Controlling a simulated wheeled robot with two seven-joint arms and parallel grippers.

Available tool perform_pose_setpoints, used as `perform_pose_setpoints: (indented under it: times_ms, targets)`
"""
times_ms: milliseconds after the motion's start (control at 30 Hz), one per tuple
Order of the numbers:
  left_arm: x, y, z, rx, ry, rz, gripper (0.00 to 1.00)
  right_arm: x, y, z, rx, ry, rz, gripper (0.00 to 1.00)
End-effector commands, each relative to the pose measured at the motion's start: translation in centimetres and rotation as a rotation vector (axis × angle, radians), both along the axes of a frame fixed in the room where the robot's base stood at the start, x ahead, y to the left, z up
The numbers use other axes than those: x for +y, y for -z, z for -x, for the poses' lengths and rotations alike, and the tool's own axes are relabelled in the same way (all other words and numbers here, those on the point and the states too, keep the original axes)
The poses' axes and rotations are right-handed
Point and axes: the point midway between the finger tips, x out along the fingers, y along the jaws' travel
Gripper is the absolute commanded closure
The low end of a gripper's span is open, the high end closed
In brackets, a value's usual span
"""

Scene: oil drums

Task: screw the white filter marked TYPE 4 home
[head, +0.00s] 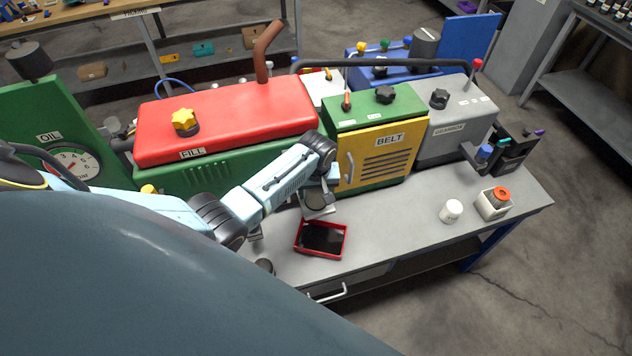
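A small white cylinder (451,211) with faint dark marking stands upright on the bench, right of centre; the marking is too small to read, so I cannot tell if it is the TYPE 4 filter. My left gripper (318,208) hangs low at the front of the machine, left of the yellow BELT panel and just behind the red tray. A dark grey round thing (314,200) shows at its fingers; I cannot tell whether it is held. The white cylinder is well to the right of this gripper, apart from it. The filter's seat is not clearly visible. My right gripper is out of view.
A red tray (301,240) with dark liquid or lining lies on the bench (395,235). A white holder with an orange-topped item (501,193) stands near the right end. A dark round object (265,266) is at the front edge. The bench between tray and white cylinder is clear.

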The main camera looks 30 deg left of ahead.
Motion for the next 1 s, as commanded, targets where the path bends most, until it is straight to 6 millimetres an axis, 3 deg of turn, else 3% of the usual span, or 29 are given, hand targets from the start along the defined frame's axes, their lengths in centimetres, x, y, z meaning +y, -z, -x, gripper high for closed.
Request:
perform_pose_setpoints:
  times_ms: [33,300,433,733,1000]
  targets:
    - [0.01,-0.01,-0.01,0.000,0.001,0.000,0.45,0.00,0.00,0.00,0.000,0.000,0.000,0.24]
    - [0.04,-0.07,-0.07,-0.002,0.004,-0.001,0.77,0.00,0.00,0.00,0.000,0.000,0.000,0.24]
    - [0.16,-0.09,-0.07,-0.002,0.091,-0.003,0.77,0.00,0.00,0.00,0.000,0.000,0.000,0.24]
    - [0.11,-0.07,-0.11,-0.002,0.482,-0.002,0.77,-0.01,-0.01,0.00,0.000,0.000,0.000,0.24]
    - [0.06,-0.05,-0.10,-0.002,0.555,-0.002,0.77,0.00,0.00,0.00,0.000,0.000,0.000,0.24]
